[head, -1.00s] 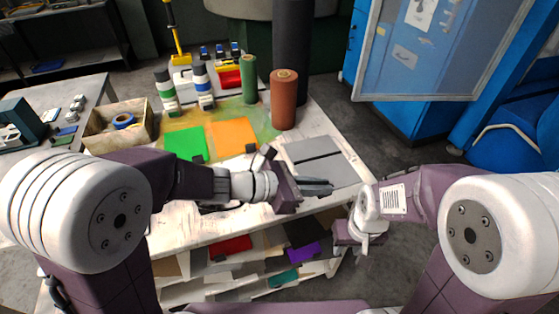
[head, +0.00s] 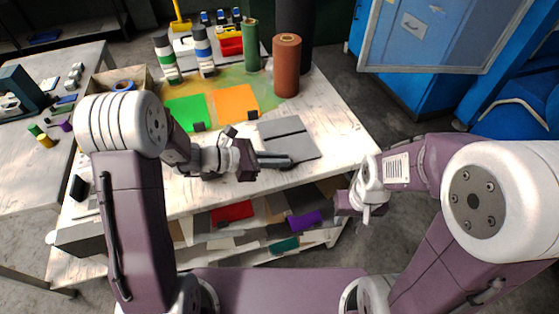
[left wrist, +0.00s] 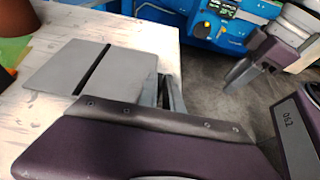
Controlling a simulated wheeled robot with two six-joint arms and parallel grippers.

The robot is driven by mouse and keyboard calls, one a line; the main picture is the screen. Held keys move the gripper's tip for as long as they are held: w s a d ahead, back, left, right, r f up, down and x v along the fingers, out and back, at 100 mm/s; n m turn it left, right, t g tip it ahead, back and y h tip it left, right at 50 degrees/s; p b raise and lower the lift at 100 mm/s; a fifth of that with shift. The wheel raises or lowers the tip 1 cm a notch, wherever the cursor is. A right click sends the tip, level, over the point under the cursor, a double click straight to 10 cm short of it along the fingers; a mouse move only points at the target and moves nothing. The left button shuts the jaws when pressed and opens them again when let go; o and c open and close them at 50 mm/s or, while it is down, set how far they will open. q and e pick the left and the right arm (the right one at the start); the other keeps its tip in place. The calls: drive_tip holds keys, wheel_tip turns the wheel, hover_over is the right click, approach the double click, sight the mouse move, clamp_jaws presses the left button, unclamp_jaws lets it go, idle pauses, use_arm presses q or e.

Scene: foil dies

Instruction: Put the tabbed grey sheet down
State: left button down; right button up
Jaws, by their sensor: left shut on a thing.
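The grey sheet (head: 294,150) is flat, with a dark line across it, near the right part of the white worktable (head: 335,125). It also shows in the left wrist view (left wrist: 115,78). My left gripper (head: 275,160) is shut at the sheet's near edge; its fingers hide the tab. In the left wrist view the fingers (left wrist: 166,95) are at the sheet's right edge. I cannot tell if the sheet touches the tabletop. My right gripper (head: 358,207) hangs off the table's near right corner, apart from the sheet; its jaw state is unclear.
A green sheet (head: 187,110) and an orange sheet (head: 236,101) lie left of the grey one. A brown roll (head: 286,68) and a green roll (head: 251,45) stand behind. A shelf with coloured sheets is below. Bare tabletop lies right of the grey sheet.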

use_arm(q)
drive_tip(key=shift+s, duration=0.1)
drive_tip(key=c, duration=1.5)
unclamp_jaws()
